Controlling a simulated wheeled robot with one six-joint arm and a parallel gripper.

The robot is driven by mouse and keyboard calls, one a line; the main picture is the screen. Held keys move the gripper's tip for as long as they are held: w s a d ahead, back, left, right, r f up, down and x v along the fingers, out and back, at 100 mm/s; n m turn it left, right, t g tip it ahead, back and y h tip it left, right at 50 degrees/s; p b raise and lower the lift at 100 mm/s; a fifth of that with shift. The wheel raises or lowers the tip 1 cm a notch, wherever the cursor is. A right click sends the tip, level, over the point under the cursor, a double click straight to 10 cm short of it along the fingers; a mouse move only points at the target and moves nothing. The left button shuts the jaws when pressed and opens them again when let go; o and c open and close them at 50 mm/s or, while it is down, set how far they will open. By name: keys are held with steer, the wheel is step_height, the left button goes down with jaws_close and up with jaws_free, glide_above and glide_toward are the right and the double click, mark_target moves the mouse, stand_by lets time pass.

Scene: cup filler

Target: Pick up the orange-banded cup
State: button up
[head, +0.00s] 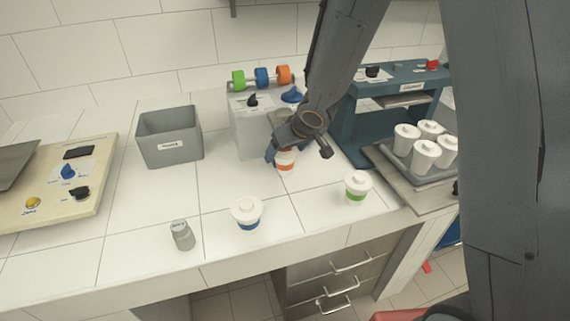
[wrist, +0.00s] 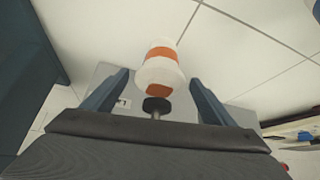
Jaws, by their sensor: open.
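The orange-banded cup (head: 285,162) stands on the white counter in front of the grey dispenser box, its upper part hidden by my gripper in the head view. In the wrist view the cup (wrist: 160,68) is white with an orange band and shows ahead, between the lines of the two fingers. My gripper (head: 297,154) is over and around the cup's place in the head view. In the wrist view my gripper (wrist: 157,95) is open, a finger at each side. I cannot tell whether a finger touches the cup.
A blue-banded cup (head: 247,213) and a green-banded cup (head: 357,188) stand nearer the counter's front. A small grey cylinder (head: 181,236) stands at front left. A grey bin (head: 169,139) is left of the dispenser (head: 247,133). A tray (head: 394,168) of white cups is at right, beside the teal machine (head: 352,127).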

steer(key=shift+w+f, duration=0.1)
steer(key=c, duration=1.5)
steer(key=shift+c, duration=0.3)
steer(key=shift+r+p, duration=0.6)
steer(key=shift+p, duration=0.3)
steer(key=shift+r, duration=0.15)
steer(key=shift+p, duration=0.3)
